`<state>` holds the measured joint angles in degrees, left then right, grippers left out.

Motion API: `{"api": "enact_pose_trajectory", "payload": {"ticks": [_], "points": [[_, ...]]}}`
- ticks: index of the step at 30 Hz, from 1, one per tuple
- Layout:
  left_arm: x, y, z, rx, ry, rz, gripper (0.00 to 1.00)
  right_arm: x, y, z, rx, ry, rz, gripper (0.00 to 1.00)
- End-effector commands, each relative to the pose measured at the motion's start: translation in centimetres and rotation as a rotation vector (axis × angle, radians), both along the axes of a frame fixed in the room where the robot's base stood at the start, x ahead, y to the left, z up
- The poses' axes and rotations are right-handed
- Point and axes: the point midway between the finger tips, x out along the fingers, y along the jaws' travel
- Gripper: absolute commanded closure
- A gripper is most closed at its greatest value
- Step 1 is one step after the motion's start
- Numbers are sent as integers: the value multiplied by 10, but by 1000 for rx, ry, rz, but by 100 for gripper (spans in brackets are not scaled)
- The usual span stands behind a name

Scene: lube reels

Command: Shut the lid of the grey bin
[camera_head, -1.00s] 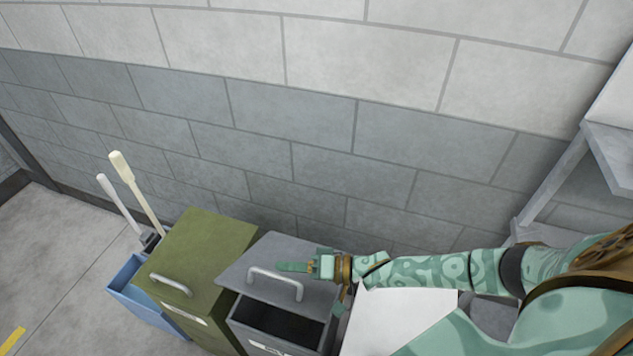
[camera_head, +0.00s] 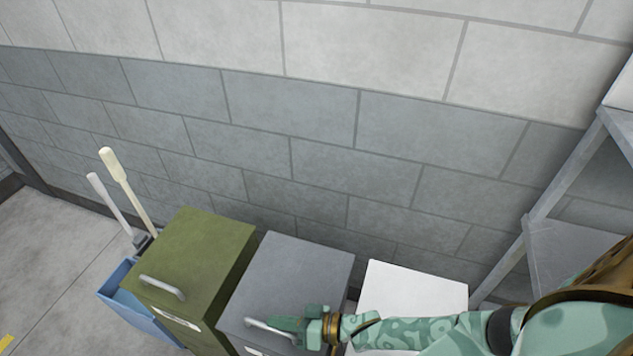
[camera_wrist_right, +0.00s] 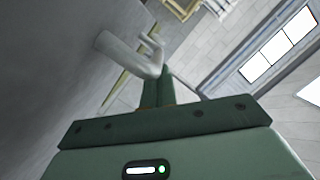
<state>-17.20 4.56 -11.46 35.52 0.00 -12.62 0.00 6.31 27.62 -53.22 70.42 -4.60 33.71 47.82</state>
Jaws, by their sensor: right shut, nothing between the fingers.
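The grey bin's lid (camera_head: 295,265) lies flat over the bin, with no dark opening showing at its front. Its bar handle (camera_head: 262,329) is near the front edge. My right gripper (camera_head: 280,325) is shut and empty, its fingertips at the right part of the handle, over the lid. In the right wrist view my shut fingers (camera_wrist_right: 160,90) are beside the pale handle (camera_wrist_right: 128,55); I cannot tell whether they touch it. My right forearm hides the bin's right front corner. My left gripper is not in view.
A green bin (camera_head: 200,250) stands left of the grey one, and a white bin (camera_head: 415,285) to its right, partly behind my arm. A blue bin (camera_head: 125,300) with two pale handles stands far left. A block wall is behind; a grey rack (camera_head: 560,190) is at right.

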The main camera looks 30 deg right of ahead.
Motion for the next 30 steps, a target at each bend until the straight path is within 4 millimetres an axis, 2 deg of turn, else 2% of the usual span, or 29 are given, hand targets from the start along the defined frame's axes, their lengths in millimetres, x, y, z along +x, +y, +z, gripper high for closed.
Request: {"api": "enact_pose_trajectory", "payload": {"ticks": [14,17,25,30], "points": [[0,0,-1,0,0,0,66,-6,-1,-6,-12,10,5,100],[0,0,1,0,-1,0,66,-12,-8,-5,-12,11,5,100],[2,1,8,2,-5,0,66,-40,-45,7,-6,6,3,100],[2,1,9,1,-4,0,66,-48,-57,11,-2,1,1,100]]}}
